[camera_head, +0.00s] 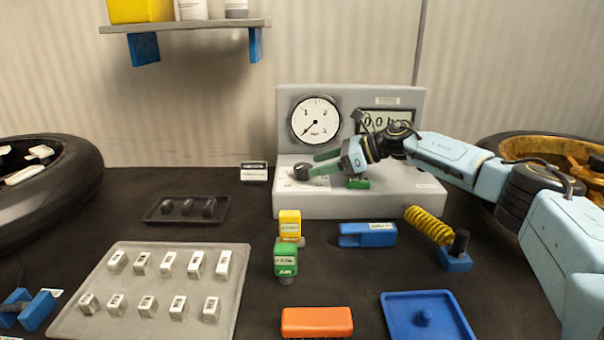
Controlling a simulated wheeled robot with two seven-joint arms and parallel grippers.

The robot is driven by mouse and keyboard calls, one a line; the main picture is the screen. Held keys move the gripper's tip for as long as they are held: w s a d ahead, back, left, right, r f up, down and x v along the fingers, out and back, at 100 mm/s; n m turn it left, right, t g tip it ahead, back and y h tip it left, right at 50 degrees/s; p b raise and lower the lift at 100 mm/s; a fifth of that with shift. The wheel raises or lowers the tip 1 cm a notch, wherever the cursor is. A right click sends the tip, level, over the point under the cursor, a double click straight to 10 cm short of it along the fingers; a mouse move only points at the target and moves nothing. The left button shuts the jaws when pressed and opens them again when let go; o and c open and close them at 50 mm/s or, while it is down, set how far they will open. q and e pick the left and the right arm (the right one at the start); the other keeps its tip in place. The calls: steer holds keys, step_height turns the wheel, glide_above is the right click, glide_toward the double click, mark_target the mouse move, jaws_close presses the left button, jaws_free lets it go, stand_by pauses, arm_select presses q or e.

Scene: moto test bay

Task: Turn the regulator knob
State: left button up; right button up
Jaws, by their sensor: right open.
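The regulator knob (301,171) is a small dark knob on the sloped front of the grey test unit (350,205). A round pressure gauge (315,119) and a digital display (385,121) are on the unit's upright panel, and the gauge needle points to the lower left. My right gripper (318,163) reaches in from the right with green fingers open, its tips just right of the knob. I cannot tell if a finger touches the knob. A green part (358,183) sits on the unit below my gripper. My left gripper is not in view.
In front of the unit stand yellow (290,222) and green (286,257) blocks, a blue holder (368,235) and a yellow spring (430,226). A grey tray (228,299) of white pieces lies front left. Tyres stand at both sides. A shelf (185,26) hangs above left.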

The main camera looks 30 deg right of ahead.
mark_target(312, 166)
steer(key=b+x, duration=0.1)
steer(key=x, duration=0.4)
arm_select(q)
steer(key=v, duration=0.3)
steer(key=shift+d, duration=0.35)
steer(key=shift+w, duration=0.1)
arm_select(e)
steer(key=c, duration=1)
